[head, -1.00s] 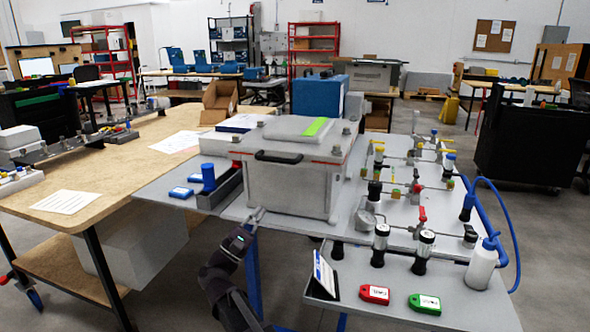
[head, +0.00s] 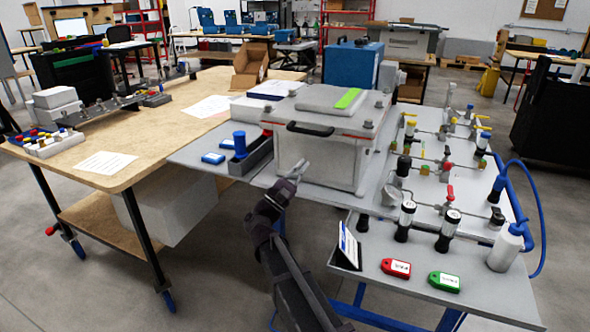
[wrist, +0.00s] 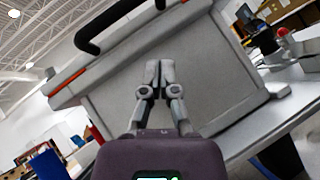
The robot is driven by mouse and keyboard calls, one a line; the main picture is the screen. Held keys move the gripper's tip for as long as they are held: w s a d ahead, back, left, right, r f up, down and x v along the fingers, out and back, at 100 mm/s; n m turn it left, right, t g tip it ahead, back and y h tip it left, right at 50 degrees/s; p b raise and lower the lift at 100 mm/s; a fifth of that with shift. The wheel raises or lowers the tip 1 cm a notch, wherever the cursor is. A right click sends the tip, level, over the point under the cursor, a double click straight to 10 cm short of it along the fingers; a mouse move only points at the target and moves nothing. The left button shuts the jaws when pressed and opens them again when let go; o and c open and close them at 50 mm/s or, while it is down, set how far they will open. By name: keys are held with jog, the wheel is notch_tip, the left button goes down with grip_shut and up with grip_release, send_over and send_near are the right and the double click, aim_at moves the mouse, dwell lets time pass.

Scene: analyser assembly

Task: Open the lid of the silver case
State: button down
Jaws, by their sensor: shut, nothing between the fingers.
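The silver case (head: 315,158) stands on the grey bench, its lid (head: 322,115) down. A black handle (head: 310,129) is on the lid's front edge, above a thin red line. A green strip lies on the lid's top. My gripper (head: 297,166) is in front of the case's front wall, below and left of the handle's middle in the head view. In the wrist view my gripper (wrist: 157,80) is shut and empty, its fingertips before the case wall (wrist: 205,90), with the handle (wrist: 112,20) above them. Whether the tips touch the wall cannot be told.
A blue cylinder in a dark holder (head: 243,152) stands left of the case. Valves and tubing (head: 440,160) fill the bench to the right.

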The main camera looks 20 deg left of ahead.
jog(key=shift+w+d+r+p, duration=0.45)
jog(key=shift+d+r+p, duration=0.25)
jog(key=shift+r+p, duration=0.3)
jog(key=shift+w+d+r+p, duration=0.5)
jog(key=shift+d+r+p, duration=0.15)
jog(key=shift+r+p, duration=0.35)
jog(key=shift+w+d+r+p, duration=0.45)
jog(key=shift+d+r+p, duration=0.35)
jog(key=shift+r, duration=0.35)
jog(key=shift+a, duration=0.1)
